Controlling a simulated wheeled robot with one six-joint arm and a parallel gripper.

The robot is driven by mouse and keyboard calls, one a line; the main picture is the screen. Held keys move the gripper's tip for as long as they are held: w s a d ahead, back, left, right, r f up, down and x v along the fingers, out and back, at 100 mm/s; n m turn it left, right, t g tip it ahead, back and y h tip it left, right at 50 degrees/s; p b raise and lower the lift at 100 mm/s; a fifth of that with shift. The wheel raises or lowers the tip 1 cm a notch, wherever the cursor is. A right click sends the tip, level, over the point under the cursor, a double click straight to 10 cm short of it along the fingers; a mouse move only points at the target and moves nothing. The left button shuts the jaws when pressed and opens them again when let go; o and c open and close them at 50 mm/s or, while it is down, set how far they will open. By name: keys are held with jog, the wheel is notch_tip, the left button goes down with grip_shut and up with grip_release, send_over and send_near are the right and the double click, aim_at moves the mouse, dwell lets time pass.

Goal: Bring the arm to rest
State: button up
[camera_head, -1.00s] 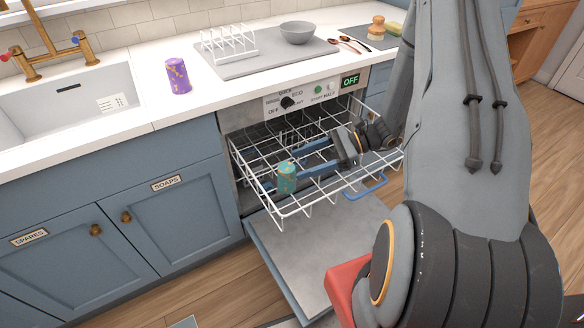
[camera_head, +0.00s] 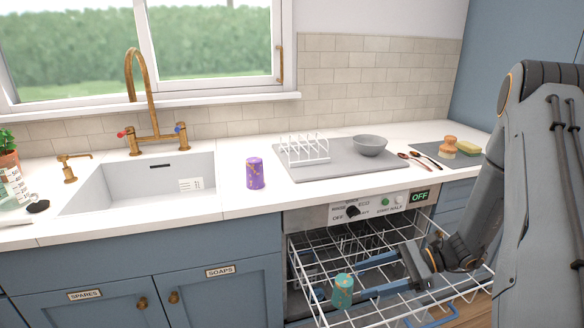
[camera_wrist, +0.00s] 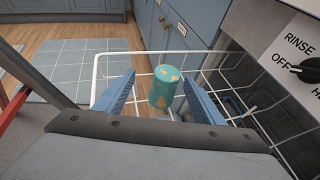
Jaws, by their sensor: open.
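My gripper (camera_head: 358,276) is open over the dishwasher's pulled-out upper rack (camera_head: 318,305), its blue fingers pointing left. A teal cup with orange patches (camera_head: 342,291) stands in the rack by the fingertips. In the wrist view the cup (camera_wrist: 164,88) shows upright between the two spread fingers (camera_wrist: 160,80). I cannot tell whether either finger touches it. My arm comes down from the right side of the head view.
A purple cup (camera_head: 255,173) stands on the white counter between the sink (camera_head: 120,190) and a grey mat (camera_head: 300,174) with a plate rack (camera_head: 304,152) and a bowl (camera_head: 370,146). The dishwasher panel (camera_head: 385,205) reads OFF. Rack wires surround my gripper.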

jog(key=s+a+r+n+g+h, duration=0.1)
jog(key=s+a+r+n+h, duration=0.2)
jog(key=s+r+n+h, duration=0.3)
jog(key=s+a+r+n+h, duration=0.3)
jog(key=s+r+n+h, duration=0.4)
jog(key=n, duration=0.6)
jog(key=shift+s+a+r+g, duration=0.15)
jog(key=shift+s+g, duration=0.25)
jog(key=shift+s, duration=0.5)
